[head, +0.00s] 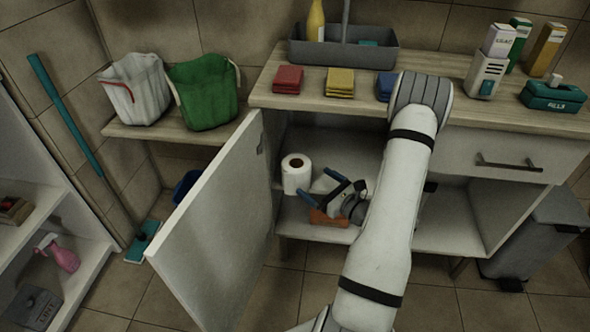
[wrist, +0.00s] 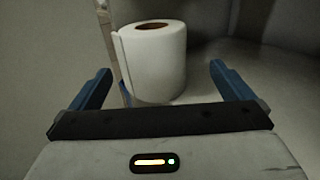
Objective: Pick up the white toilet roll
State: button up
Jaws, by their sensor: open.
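The white toilet roll (head: 296,173) stands upright inside the open cabinet, near its left side, by the open door. In the wrist view the toilet roll (wrist: 153,60) stands ahead, with its brown core opening facing up. My gripper (head: 321,191) is inside the cabinet, just right of the roll in the head view. Its two blue fingers are open and empty. In the wrist view the roll shows between and beyond the fingertips of my gripper (wrist: 160,75), nearer the left finger. I cannot tell whether anything touches.
The cabinet door (head: 215,225) stands open on the left. The wooden counter (head: 270,97) above carries folded cloths, a grey caddy (head: 345,52) and bottles. An orange-brown object (head: 328,218) shows below my gripper. A grey bin (head: 525,240) stands at right.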

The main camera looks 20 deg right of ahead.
aim_at(307, 181)
jog(key=x, duration=0.2)
jog(key=b+x, duration=0.1)
jog(key=x, duration=0.3)
jog(key=shift+w+a+f+b, duration=0.2)
jog(key=shift+a+f+b, duration=0.2)
jog(key=shift+a, duration=0.15)
jog(key=shift+w+a+r, duration=0.1)
jog(key=shift+w+a, duration=0.05)
jog(key=shift+w, duration=0.25)
jog(key=shift+c, duration=0.6)
jog(key=c, duration=0.9)
